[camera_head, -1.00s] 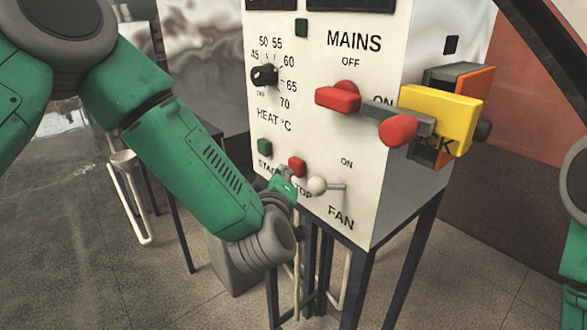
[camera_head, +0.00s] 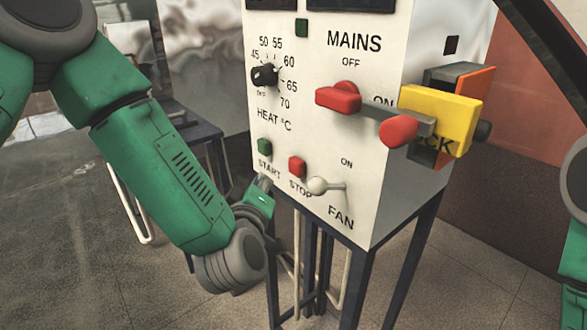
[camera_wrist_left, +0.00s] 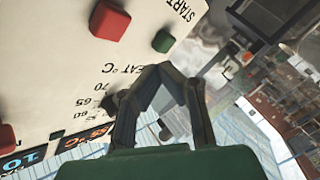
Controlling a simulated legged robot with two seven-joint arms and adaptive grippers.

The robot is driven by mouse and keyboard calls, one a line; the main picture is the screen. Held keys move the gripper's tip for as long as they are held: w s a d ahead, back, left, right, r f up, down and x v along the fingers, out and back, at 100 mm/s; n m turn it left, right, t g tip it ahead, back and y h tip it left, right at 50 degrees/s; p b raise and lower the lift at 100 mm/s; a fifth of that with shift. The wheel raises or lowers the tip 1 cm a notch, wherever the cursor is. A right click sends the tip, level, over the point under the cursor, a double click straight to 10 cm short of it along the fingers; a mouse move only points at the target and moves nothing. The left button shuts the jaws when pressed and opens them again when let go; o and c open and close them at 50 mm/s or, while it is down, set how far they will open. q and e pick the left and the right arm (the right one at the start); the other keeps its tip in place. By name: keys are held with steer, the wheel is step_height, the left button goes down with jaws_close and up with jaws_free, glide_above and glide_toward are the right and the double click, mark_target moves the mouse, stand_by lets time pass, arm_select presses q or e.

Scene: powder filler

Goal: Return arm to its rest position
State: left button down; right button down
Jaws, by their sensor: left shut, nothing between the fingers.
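My left arm comes in from the left. Its gripper (camera_head: 264,182) is beside the lower left edge of the white control panel (camera_head: 325,140), just below the green START button (camera_head: 264,147). In the left wrist view my left gripper's fingers (camera_wrist_left: 163,72) are together and empty. They show near the green START button (camera_wrist_left: 164,41), with the red STOP button (camera_wrist_left: 109,19) farther left. I cannot tell whether the fingertips touch the panel. My right arm shows only at the right edge; its gripper is out of view.
The panel carries a heat knob (camera_head: 264,76), a red STOP button (camera_head: 297,167), a white fan toggle (camera_head: 317,186) and a red mains handle (camera_head: 338,98). A yellow block (camera_head: 437,120) juts out at right. Dark legs support the box. Floor at lower left is clear.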

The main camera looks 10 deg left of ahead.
arm_select(q)
steer(key=s+a+f+m+g+h+b, duration=0.15)
steer(key=s+f+m+g+b, duration=0.35)
steer(key=f, duration=0.9)
steer(key=s+f+m+g+h+b, duration=0.2)
steer(key=s+f, duration=0.5)
steer(key=f, duration=0.7)
steer(key=s+a+f+m+g+b, duration=0.2)
steer(key=s+a+f+g+b, duration=0.1)
steer(key=s+f, duration=0.5)
steer(key=s+a+f+m+g+y+b, duration=0.1)
steer(key=s+a+f+m+g+b, duration=0.2)
steer(key=s, duration=1.1)
step_height(320, 180, down, 5)
steer(key=a+g, duration=0.2)
steer(key=g, duration=0.1)
steer(key=shift+s+a+f, duration=0.2)
steer(key=shift+s+a, duration=0.2)
steer(key=shift+w, duration=0.15)
